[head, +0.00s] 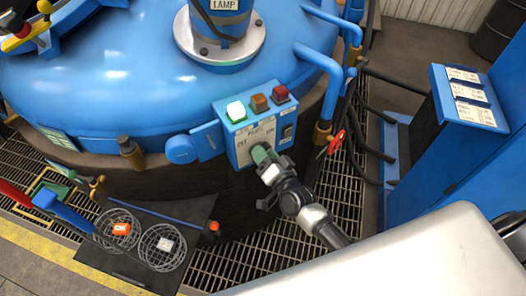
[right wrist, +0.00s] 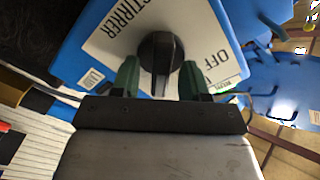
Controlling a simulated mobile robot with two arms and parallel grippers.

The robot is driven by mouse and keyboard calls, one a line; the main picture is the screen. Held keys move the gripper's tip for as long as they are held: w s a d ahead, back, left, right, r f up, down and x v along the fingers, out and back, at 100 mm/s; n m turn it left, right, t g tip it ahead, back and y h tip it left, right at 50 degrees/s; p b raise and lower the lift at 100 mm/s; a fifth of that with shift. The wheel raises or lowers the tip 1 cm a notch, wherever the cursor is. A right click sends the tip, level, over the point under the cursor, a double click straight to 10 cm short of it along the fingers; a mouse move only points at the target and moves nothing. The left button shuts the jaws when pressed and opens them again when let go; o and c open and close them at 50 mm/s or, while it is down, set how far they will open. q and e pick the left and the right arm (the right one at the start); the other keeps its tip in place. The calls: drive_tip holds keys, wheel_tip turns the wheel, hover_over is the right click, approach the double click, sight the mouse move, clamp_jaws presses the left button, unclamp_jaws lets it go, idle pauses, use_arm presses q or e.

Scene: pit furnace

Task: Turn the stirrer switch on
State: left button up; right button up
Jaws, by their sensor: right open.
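The stirrer switch is a black rotary knob (right wrist: 157,50) on a pale label plate on the blue control box (head: 236,151). In the right wrist view the plate reads "STIRRER", with "OFF" to the right of the knob. I cannot tell which mark the knob points at. My right gripper (head: 262,156) is at the front of the box, and its green fingers also show in the right wrist view (right wrist: 159,72). They are open, one on each side of the knob, with small gaps visible. In the head view the gripper hides the knob. My left gripper is not in view.
The box carries a bright green lamp (head: 236,111), an amber lamp (head: 260,103) and a red lamp (head: 281,93). The big blue furnace lid (head: 110,80) is behind. Blue pipes and a red valve handle (head: 336,143) are right of the box. Wire baskets (head: 163,247) lie lower left.

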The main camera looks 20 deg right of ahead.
drive_tip(key=b+v, duration=0.1)
drive_tip(key=v, duration=0.8)
drive_tip(key=shift+s, duration=0.4)
drive_tip(key=shift+d, duration=0.1)
